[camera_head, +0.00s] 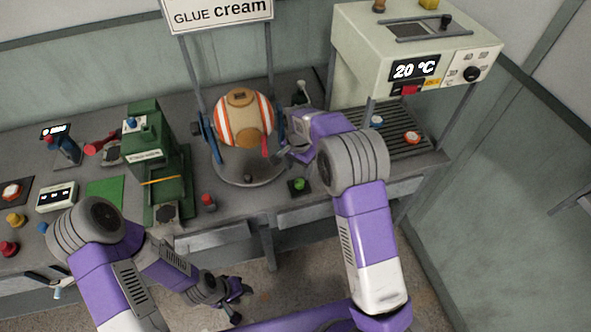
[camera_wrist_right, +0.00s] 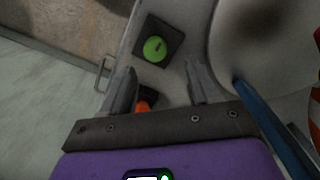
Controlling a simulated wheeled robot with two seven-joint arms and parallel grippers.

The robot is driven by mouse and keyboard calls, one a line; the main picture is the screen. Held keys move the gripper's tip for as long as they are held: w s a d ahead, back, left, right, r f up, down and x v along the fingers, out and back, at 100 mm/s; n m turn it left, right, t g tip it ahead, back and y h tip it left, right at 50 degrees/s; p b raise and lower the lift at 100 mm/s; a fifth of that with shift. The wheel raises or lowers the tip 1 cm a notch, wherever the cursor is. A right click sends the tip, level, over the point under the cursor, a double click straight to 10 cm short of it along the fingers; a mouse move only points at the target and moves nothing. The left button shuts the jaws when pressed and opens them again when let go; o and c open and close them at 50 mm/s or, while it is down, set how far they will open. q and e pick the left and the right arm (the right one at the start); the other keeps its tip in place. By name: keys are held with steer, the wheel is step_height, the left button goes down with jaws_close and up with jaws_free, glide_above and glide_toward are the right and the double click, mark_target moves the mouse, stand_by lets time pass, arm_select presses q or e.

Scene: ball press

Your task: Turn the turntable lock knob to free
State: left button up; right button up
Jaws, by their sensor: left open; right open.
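A round green knob (camera_head: 299,184) with a dark mark sits on a black square plate at the bench's front edge, right of the grey turntable (camera_head: 240,172). It also shows in the right wrist view (camera_wrist_right: 155,48), just beyond my fingertips. I cannot read any lock label. My right gripper (camera_head: 284,153) is beside the turntable, above and left of the green knob in the head view. In its wrist view the right gripper (camera_wrist_right: 158,82) is open, its fingers apart and not on the knob. My left gripper (camera_head: 237,300) is open and empty, low in front of the bench.
An orange-striped ball (camera_head: 243,118) sits over the turntable between blue side parts. A green press (camera_head: 155,160) stands left and a heater-like machine (camera_head: 420,50) reading 20 °C stands right. A red button (camera_head: 208,200) is at the front edge. An orange-red part (camera_wrist_right: 145,104) shows between my right fingers.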

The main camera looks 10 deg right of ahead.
mark_target(299, 183)
arm_select(q)
steer(key=shift+s+f+b, duration=0.5)
steer(key=shift+b, duration=0.05)
arm_select(e)
steer(key=f, duration=0.4)
steer(key=s+f, duration=0.1)
steer(key=f, duration=0.1)
steer(key=shift+f, duration=0.3)
steer(key=shift+c, duration=0.2)
steer(key=c, duration=1)
